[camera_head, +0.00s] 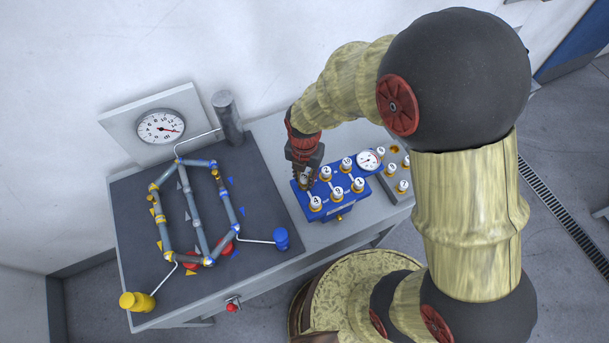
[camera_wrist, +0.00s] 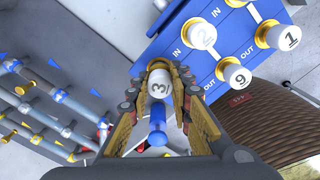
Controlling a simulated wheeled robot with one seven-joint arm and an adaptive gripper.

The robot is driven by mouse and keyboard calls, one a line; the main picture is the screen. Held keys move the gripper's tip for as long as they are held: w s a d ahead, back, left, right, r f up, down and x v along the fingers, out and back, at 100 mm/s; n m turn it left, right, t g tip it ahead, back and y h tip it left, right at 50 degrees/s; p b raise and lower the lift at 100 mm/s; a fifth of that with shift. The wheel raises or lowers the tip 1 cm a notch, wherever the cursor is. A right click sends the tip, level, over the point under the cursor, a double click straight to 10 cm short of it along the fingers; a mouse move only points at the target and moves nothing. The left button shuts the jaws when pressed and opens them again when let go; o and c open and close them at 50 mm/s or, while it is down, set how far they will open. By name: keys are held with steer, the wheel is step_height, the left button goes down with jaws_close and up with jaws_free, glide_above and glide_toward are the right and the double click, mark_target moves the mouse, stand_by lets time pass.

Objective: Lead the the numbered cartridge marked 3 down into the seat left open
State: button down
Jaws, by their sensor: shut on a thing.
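My gripper (camera_head: 304,183) is at the back left corner of the blue valve block (camera_head: 332,212). In the wrist view, my gripper (camera_wrist: 159,86) is shut on the white cartridge marked 3 (camera_wrist: 159,79). A gold ring (camera_wrist: 158,65) shows at the cartridge's far side; I cannot tell if it belongs to the cartridge or a seat. The block carries cartridges with white caps and gold collars, among them 4 (camera_head: 316,202), 1 (camera_head: 358,184) and 2 (camera_wrist: 202,37). The open seat is not clearly visible; my gripper hides that corner in the head view.
A grey rack (camera_head: 401,196) with several cartridges and gold-ringed holes stands right of the block. A round gauge (camera_head: 368,160) sits at the block's back right. Left is a pipe rig on a dark board (camera_head: 135,215), with a blue knob (camera_head: 281,238) near the block.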

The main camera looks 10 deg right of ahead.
steer(key=shift+f+b, duration=0.5)
steer(key=shift+f, duration=0.45)
steer(key=c, duration=1.6)
jaws_free()
steer(key=shift+o, duration=0.3)
step_height(320, 180, up, 12)
steer(key=shift+f, duration=0.1)
step_height(320, 180, up, 7)
steer(key=p, duration=0.5)
glide_above(304, 176)
steer(key=shift+d, duration=0.1)
